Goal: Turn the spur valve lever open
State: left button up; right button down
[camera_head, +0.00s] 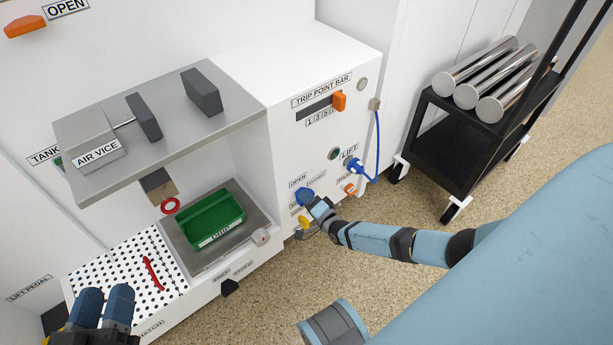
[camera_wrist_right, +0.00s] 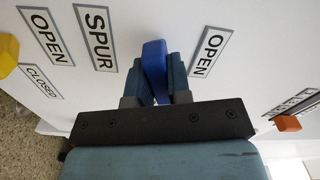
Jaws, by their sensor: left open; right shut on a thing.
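The blue lever (camera_head: 304,196) is on the lower front of the white cabinet. In the right wrist view this blue lever (camera_wrist_right: 154,60) stands between the SPUR label (camera_wrist_right: 96,37) and an OPEN label (camera_wrist_right: 210,52). My right gripper (camera_wrist_right: 158,80) is shut on it, with a finger on each side; the gripper also shows in the head view (camera_head: 318,208). The lever's pivot is hidden, so its exact angle is hard to tell. My left gripper (camera_head: 104,302) is open at the bottom left, away from the lever.
A yellow handle (camera_head: 303,222) sits just below the lever. A blue plug with a cable (camera_head: 353,165) and an orange knob (camera_head: 350,190) are to its right. A green tray (camera_head: 213,222) is at left. A black cart (camera_head: 455,140) holds metal cylinders.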

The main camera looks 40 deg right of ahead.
jog(key=n, duration=0.4)
jog(key=shift+n, duration=0.3)
jog(key=n, duration=0.3)
jog(key=shift+n+p, duration=0.35)
jog(key=shift+n, duration=0.05)
pick_arm(q)
jog(key=shift+r+t, duration=0.4)
jog(key=shift+r, duration=0.45)
pick_arm(e)
jog(key=n, duration=0.5)
jog(key=shift+n, duration=0.6)
jog(key=c, duration=1.1)
grip_release()
jog(key=shift+o, duration=0.2)
pick_arm(q)
jog(key=shift+r, duration=0.1)
